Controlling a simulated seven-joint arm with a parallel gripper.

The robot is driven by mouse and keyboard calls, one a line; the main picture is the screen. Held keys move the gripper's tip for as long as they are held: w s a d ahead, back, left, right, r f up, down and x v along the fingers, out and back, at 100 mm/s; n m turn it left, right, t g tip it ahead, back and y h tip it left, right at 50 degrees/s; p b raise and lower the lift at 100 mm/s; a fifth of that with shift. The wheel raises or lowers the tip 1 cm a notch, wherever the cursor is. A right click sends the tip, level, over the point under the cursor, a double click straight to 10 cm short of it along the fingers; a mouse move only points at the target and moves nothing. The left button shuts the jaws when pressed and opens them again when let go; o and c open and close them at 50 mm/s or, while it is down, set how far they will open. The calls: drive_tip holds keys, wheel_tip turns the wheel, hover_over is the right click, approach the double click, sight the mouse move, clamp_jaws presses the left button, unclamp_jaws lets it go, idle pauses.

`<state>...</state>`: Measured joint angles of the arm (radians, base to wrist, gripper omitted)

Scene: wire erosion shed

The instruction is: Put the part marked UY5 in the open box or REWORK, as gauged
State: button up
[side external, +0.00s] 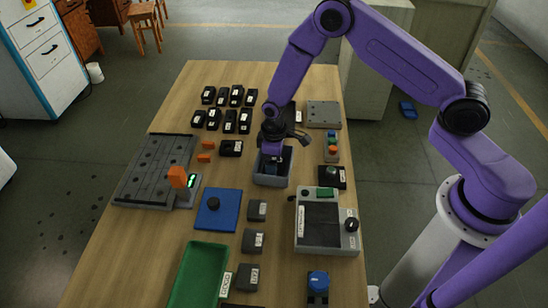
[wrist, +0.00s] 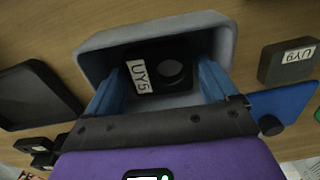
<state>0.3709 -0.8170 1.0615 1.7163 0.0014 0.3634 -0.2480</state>
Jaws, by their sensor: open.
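The part marked UY5 (wrist: 146,75) is a dark block with a round hole and a white label. In the wrist view it lies inside an open grey box (wrist: 90,62), with box walls around it. My gripper (wrist: 162,75) reaches into the box with its blue fingers apart, one on each side of the part; I cannot tell whether they touch it. In the side view my gripper (side external: 273,167) is down in the grey box (side external: 271,181), and the part is hidden there. A green tray (side external: 196,268) labelled GOOD stands at the front. No REWORK label is readable.
A gauge with an orange top (side external: 178,177) and green display stands left on a slotted plate (side external: 150,165). A blue plate (side external: 219,211), several labelled grey blocks (side external: 253,241) and a grey machine (side external: 327,228) lie nearby. Several black parts (side external: 229,121) fill the back.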

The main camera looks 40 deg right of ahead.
drive_tip(key=s+a+r, duration=0.1)
drive_tip(key=s+r, duration=0.2)
drive_tip(key=r, duration=0.6)
drive_tip(key=s+r, duration=0.2)
drive_tip(key=r, duration=0.6)
drive_tip(key=s+d+r+n, duration=0.1)
drive_tip(key=s+d+r, duration=0.1)
drive_tip(key=s, duration=0.6)
drive_tip(key=s+d+r+n, duration=0.2)
drive_tip(key=s+r, duration=0.3)
drive_tip(key=s, duration=0.4)
drive_tip(key=s+d+r+n, duration=0.1)
drive_tip(key=s+d+r, duration=0.2)
drive_tip(key=s, duration=0.6)
drive_tip(key=shift+d+r+n, duration=0.15)
drive_tip(key=shift+d+n, duration=0.15)
